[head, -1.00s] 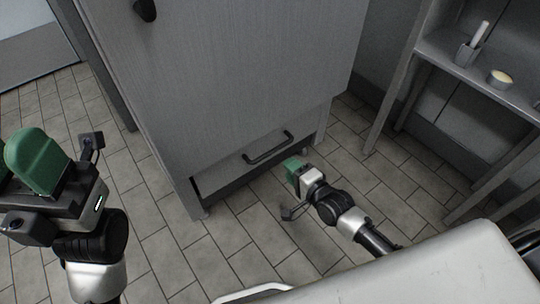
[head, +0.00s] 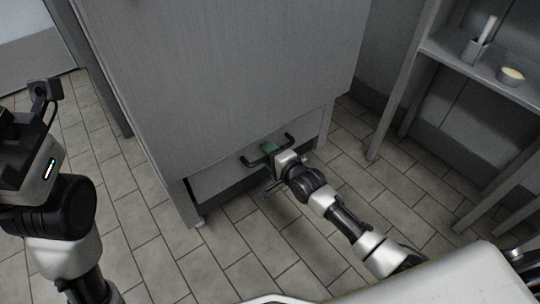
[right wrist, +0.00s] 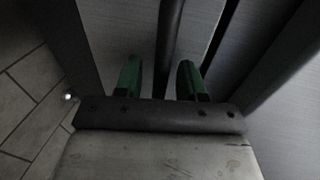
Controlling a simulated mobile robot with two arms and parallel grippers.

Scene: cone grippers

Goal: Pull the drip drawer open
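The drip drawer (head: 225,179) is a low grey front at the bottom of the tall grey cabinet, and it looks closed. Its dark bar handle (head: 252,162) runs across the front. My right gripper (head: 269,149) is at the handle, its green fingertips partly hidden behind its own body. In the right wrist view the dark handle bar (right wrist: 169,45) runs between the two green fingers (right wrist: 159,80), with a gap on each side. My left gripper (head: 22,150) is at the left edge, away from the cabinet, with its fingers out of frame.
The grey cabinet (head: 220,70) rises above the drawer. A shelf unit (head: 455,55) at the right holds a small holder (head: 474,50) and a round dish (head: 511,76). Tiled floor (head: 240,240) in front of the drawer is clear apart from my right arm.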

